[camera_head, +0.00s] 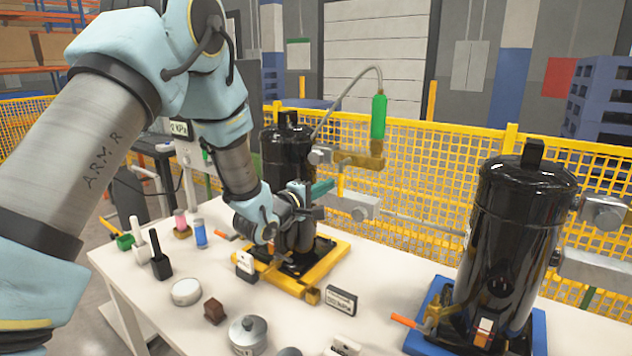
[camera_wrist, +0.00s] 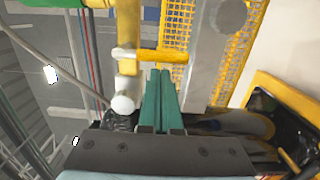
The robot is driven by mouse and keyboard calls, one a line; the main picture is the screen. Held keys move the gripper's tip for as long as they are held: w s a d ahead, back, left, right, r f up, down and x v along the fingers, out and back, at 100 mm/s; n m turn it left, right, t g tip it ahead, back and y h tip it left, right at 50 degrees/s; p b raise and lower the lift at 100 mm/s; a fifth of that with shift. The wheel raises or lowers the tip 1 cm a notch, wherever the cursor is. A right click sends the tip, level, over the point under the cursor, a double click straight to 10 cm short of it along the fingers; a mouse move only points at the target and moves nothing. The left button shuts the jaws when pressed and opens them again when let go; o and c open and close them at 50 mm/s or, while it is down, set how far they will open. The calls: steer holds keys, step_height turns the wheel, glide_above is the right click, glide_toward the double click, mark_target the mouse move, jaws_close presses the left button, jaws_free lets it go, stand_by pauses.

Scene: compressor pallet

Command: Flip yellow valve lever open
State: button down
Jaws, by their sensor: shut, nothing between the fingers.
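The yellow valve lever (camera_wrist: 160,55) lies crosswise in the wrist view, reaching right from a brass-coloured pipe (camera_wrist: 128,25). In the head view the brass valve body (camera_head: 362,160) is behind the pallet, below a green cylinder. My gripper (camera_wrist: 160,72) has green fingers pressed together with nothing between them. Its fingertips are just below the lever in the wrist view; I cannot tell whether they touch it. In the head view my gripper (camera_head: 330,185) points right, just below the valve body. The lever is hard to make out there.
A black compressor (camera_head: 288,160) on a yellow pallet (camera_head: 325,262) stands close beside my arm. Another black compressor (camera_head: 515,230) stands on a blue pallet (camera_head: 540,335) at right. A green cylinder (camera_head: 378,117) hangs on a hose. Small items occupy the white table's (camera_head: 140,270) front left.

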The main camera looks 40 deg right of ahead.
mark_target(340, 190)
steer(key=shift+s+d+f+n+b, duration=0.2)
steer(key=shift+s+n+b, duration=0.35)
steer(key=shift+n, duration=0.55)
steer(key=s+n, duration=0.1)
steer(key=n, duration=0.1)
steer(key=s+n+b, duration=0.1)
steer(key=n, duration=0.1)
steer(key=s+n, duration=0.1)
steer(key=n, duration=0.1)
steer(key=shift+d+r+n+b, duration=0.1)
steer(key=shift+d+n+b, duration=0.2)
steer(key=shift+d+b, duration=0.05)
steer(key=shift+s+d+r+n+t+b, duration=0.15)
steer(key=shift+s+r+n, duration=0.4)
steer(key=shift+n, duration=1.1)
steer(key=shift+s+d+r+n+t+b, duration=0.2)
steer(key=shift+s+r+n, duration=0.35)
steer(key=shift+n, duration=1.15)
steer(key=shift+s+d+r+n+t+b, duration=0.15)
steer(key=shift+s+r+n, duration=0.4)
steer(key=shift+n, duration=1.1)
steer(key=shift+r, duration=0.1)
